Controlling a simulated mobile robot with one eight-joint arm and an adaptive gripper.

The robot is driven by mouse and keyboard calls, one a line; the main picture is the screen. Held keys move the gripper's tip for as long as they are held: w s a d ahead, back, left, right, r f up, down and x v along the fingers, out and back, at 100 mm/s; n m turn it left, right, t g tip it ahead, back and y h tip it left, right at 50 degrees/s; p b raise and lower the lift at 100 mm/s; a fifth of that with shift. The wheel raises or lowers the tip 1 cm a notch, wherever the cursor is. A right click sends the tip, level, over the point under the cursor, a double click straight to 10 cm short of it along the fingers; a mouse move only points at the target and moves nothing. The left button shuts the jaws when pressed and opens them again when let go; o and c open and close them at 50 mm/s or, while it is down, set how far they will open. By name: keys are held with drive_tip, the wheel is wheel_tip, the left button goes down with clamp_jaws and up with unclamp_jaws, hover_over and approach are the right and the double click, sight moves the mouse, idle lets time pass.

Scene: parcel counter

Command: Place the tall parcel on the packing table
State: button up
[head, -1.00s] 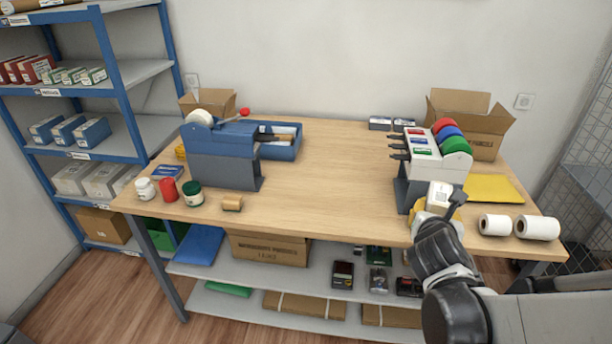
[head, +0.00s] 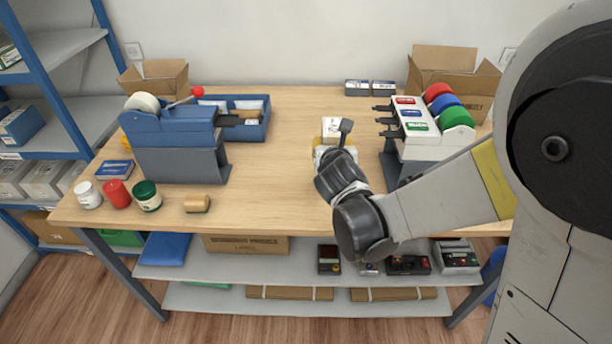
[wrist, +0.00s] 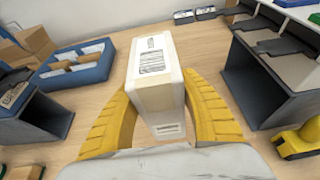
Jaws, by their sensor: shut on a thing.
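The tall parcel (wrist: 158,85) is a white and tan box with a printed label, upright between the yellow fingers of my gripper (wrist: 160,120) in the wrist view. My gripper is shut on it, with a finger on each side. In the head view the parcel (head: 333,128) shows above my gripper (head: 333,152), over the middle of the packing table (head: 270,180). My gripper hides its lower part there. I cannot tell whether its base touches the wooden top.
A blue dispenser (head: 175,145) and a blue tray (head: 250,130) stand left of the parcel. A grey rack with coloured rolls (head: 430,125) stands close on the right. Jars (head: 118,193) and a small tan roll (head: 197,204) are at the front left. Bare tabletop lies between the dispenser and the rack.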

drive_tip(key=a+f+b, duration=0.1)
drive_tip(key=a+f, duration=0.1)
drive_tip(key=a+f+b, duration=0.1)
drive_tip(key=a+f, duration=0.1)
drive_tip(key=f, duration=0.1)
drive_tip(key=s+a+f+b, duration=0.1)
drive_tip(key=a+f+b, duration=0.1)
drive_tip(key=f, duration=0.1)
drive_tip(key=shift+a+f, duration=0.15)
drive_tip(key=shift+a, duration=0.1)
drive_tip(key=shift+r, duration=0.2)
drive_tip(key=shift+f, duration=0.1)
drive_tip(key=o, duration=1)
drive_tip(key=shift+f, duration=0.15)
drive_tip(key=o, duration=0.4)
drive_tip(key=shift+c, duration=0.2)
